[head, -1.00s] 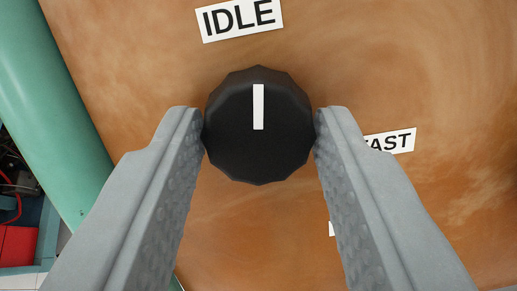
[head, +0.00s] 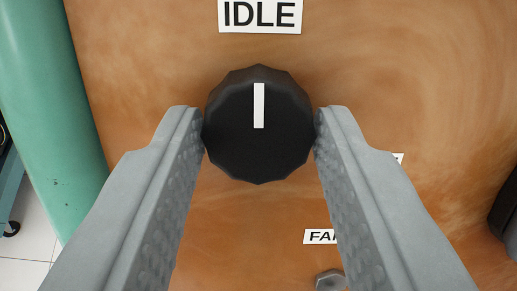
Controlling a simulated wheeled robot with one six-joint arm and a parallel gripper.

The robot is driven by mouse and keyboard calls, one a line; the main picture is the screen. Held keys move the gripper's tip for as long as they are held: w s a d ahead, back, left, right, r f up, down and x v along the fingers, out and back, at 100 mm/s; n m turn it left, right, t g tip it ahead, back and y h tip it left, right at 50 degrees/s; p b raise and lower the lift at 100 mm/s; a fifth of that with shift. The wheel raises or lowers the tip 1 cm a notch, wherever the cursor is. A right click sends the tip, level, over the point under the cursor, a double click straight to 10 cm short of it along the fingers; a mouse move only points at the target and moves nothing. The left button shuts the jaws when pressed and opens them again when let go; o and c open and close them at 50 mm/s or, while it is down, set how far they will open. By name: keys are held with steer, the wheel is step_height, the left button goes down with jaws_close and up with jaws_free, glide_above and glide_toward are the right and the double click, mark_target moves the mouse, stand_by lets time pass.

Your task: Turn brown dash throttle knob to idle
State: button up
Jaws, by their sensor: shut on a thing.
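The black faceted throttle knob (head: 257,150) sits on the brown dash panel (head: 410,60) in the middle of the head view. Its white pointer line (head: 259,105) points up the picture, toward the IDLE label (head: 260,14) straight above it. My gripper (head: 259,130) is shut on the knob, with one grey finger touching each side. A label at the right (head: 398,158) is mostly hidden behind the right finger. Another label, showing "FA" (head: 319,237), is partly covered by the same finger.
A green tube (head: 50,120) runs along the left edge of the panel. A grey hex bolt (head: 330,281) is at the bottom, beside the right finger. A dark round part (head: 505,208) shows at the right edge. Pale tiled floor (head: 25,250) shows at lower left.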

steer(key=shift+f, duration=0.1)
steer(key=o, duration=1)
steer(key=shift+s, duration=0.15)
steer(key=v, duration=1.7)
steer(key=s+r+t, duration=0.2)
steer(key=s, duration=1.6)
steer(key=s+r+t, duration=0.2)
steer(key=s+t, duration=0.1)
steer(key=s, duration=1.5)
steer(key=shift+s+a, duration=0.15)
steer(key=shift+a, duration=0.15)
